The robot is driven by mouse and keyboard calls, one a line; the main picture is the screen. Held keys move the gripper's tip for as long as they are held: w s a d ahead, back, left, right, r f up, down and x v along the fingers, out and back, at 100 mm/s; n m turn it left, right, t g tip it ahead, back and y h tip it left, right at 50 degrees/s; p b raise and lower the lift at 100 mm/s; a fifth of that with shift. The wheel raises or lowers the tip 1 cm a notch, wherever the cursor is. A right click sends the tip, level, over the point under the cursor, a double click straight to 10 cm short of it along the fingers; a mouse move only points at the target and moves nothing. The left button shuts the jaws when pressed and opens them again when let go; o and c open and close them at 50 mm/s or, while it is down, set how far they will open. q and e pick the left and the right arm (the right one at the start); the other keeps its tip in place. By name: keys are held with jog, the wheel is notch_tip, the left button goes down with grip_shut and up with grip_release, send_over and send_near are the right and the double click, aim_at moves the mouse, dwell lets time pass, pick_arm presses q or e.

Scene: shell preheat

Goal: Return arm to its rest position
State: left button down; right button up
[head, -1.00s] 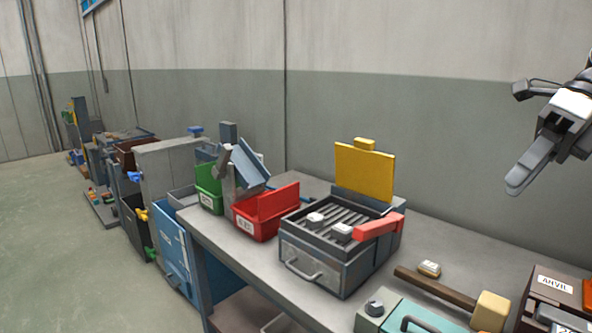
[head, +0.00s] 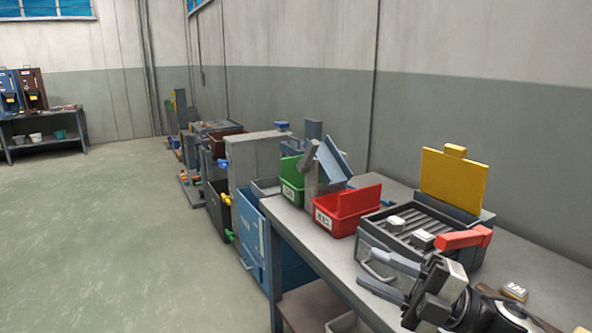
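My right gripper (head: 369,268) is at the lower right, in front of the grey box with a slatted top (head: 375,229). Its two fingers point left and stand apart with nothing seen between them. It hides part of the box's front and handle. I cannot tell whether it touches the box. My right arm comes in from the lower right corner. My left gripper is not in view.
The box carries small white blocks (head: 397,222), a red handle (head: 463,238) and a raised yellow plate (head: 453,182). A red bin (head: 347,212) and a green bin (head: 292,181) stand left of it on the grey bench (head: 300,232). Open floor (head: 110,235) lies left.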

notch_tip(320, 180, down, 10)
jog(key=m+t+h, duration=0.7)
jog(key=m+t, duration=0.1)
jog(key=m, duration=0.6)
jog(key=s+f+m+g+h, duration=0.3)
jog(key=s+f+m+h, duration=0.2)
jog(key=s+f, duration=0.3)
jog(key=s+d+f+m+g+h, duration=0.1)
jog(key=s+f+m+h, duration=0.4)
jog(key=f, duration=0.8)
jog(key=s+m+g, duration=0.1)
jog(key=s+m, duration=0.2)
jog(key=s, duration=0.1)
jog(key=shift+s+f+g, duration=0.2)
jog(key=shift+s+g, duration=0.05)
jog(key=shift+g, duration=0.15)
jog(key=shift+d, duration=0.15)
